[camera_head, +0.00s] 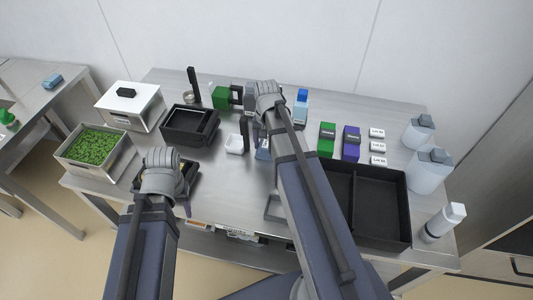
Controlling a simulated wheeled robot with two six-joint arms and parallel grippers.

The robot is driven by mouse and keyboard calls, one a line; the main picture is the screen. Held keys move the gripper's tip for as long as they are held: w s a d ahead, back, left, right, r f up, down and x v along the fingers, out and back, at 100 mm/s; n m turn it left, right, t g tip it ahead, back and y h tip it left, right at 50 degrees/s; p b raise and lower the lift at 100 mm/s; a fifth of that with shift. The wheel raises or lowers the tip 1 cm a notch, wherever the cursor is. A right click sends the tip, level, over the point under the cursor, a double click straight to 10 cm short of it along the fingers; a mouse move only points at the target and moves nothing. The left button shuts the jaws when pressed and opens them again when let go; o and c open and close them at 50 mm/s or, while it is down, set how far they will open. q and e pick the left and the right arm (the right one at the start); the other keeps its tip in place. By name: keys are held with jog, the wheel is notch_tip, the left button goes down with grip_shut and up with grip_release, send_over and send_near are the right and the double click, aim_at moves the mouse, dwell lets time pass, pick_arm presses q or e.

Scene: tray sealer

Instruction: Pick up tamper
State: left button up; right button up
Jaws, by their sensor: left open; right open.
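I cannot pick out the tamper with certainty. A dark upright piece (244,132) like a handle stands beside a small white dish (234,144) at the table's middle and may be it. My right gripper (262,143) is just right of that piece, largely hidden under its own wrist; I see nothing held in it. My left gripper (184,192) is low over a dark tray at the table's front left, with its fingers mostly covered by the wrist. Both grippers are open.
A bin of green leaves (95,147), a white lidded box (131,105) and a black sealer-like unit (190,125) fill the left. A black two-part tray (386,205), green and purple boxes, white labels and bottles (428,170) fill the right. A ladle (193,84) stands behind.

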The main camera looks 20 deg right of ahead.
jog(key=shift+f, duration=0.15)
grip_shut()
dwell(0.5)
